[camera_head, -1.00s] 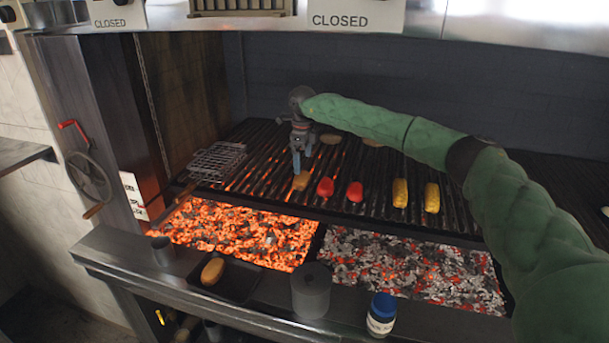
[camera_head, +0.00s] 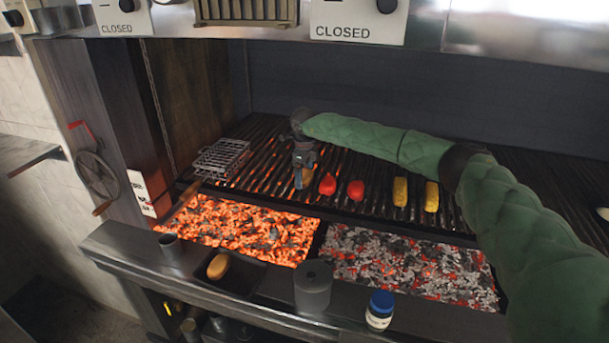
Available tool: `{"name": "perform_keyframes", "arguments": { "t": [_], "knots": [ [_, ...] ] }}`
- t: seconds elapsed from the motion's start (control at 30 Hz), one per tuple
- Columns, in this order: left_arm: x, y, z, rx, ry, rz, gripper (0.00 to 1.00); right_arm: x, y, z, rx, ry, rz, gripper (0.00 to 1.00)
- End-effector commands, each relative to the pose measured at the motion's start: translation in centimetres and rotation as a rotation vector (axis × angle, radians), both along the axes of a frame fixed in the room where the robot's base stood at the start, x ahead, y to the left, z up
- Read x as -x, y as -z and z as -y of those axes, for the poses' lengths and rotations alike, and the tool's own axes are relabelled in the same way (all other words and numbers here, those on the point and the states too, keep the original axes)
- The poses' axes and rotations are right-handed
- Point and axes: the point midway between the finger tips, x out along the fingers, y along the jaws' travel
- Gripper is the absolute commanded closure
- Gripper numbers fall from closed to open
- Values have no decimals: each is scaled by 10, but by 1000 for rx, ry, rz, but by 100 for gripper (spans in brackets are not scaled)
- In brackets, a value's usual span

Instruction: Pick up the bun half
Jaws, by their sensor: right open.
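A small tan-brown bun half (camera_head: 298,181) lies on the grill bars near their front edge. My right gripper (camera_head: 303,178) points down right over it, with its fingers low at the bun half. The jaws are open, and the fingers hide part of the bun half. Whether they touch it I cannot tell. Another golden bun-like piece (camera_head: 217,266) lies on a dark tray (camera_head: 238,282) on the front ledge. My left gripper is out of view.
Two red peppers (camera_head: 327,184) and two corn cobs (camera_head: 400,191) lie right of the gripper. A wire grill basket (camera_head: 221,158) is to its left. Glowing coals (camera_head: 235,228) lie below in front. A grey canister (camera_head: 313,288), a blue-lidded jar (camera_head: 380,310) and a metal cup (camera_head: 170,248) stand on the ledge.

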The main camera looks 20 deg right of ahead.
Motion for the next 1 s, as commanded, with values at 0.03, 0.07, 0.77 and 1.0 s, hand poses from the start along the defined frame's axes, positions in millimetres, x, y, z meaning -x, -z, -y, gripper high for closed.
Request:
{"name": "perform_keyframes", "arguments": {
  "t": [0.03,0.07,0.77,1.0],
  "knots": [
    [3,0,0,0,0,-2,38,0,1,0,0,0,0,0],
    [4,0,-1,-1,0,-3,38,0,2,0,0,0,0,0],
    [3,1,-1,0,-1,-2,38,0,3,0,-1,0,1,28],
    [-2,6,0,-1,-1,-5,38,0,-4,0,-2,0,3,28]
  ]
}}
